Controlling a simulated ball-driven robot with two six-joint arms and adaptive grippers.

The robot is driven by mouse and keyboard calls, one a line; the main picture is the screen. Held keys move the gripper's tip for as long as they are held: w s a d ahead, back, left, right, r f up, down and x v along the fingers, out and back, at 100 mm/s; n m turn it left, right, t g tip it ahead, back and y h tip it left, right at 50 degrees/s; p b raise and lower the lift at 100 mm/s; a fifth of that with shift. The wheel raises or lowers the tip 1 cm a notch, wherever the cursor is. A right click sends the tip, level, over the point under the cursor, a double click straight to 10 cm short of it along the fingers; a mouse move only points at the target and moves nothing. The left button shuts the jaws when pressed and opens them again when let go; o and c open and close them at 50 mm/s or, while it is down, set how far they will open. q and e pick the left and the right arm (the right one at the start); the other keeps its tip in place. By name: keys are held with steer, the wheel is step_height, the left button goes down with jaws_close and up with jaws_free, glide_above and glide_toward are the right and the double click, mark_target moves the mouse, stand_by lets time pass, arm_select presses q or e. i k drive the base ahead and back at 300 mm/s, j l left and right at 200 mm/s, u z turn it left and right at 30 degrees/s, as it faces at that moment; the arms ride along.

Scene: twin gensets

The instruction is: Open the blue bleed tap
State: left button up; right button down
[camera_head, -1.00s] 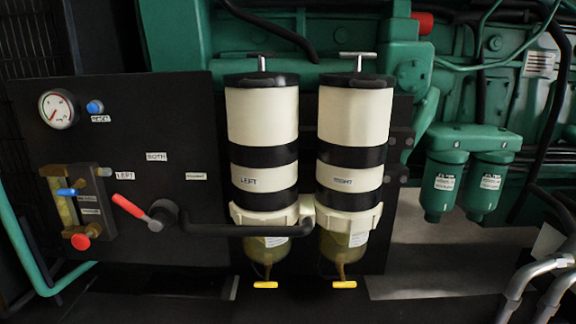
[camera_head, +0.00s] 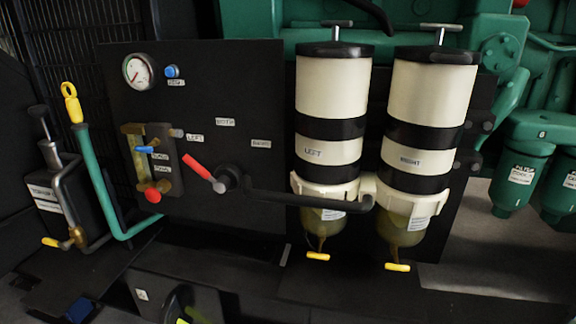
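A small label sits just right of the handle, too small to read. A red knob (camera_head: 153,196) is at the foot of the same block. A separate round blue button (camera_head: 172,71) is higher up, beside the gauge. Neither of my grippers can be made out in the head view, and nothing touches the blue handle.
A red selector lever (camera_head: 197,166) points up and left, right of the block. Two white filters, LEFT (camera_head: 333,95) and RIGHT (camera_head: 432,100), have yellow drain taps below. Dark shapes fill the bottom edge.

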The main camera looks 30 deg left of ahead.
mark_target(148, 149)
steer(key=u, duration=1.65)
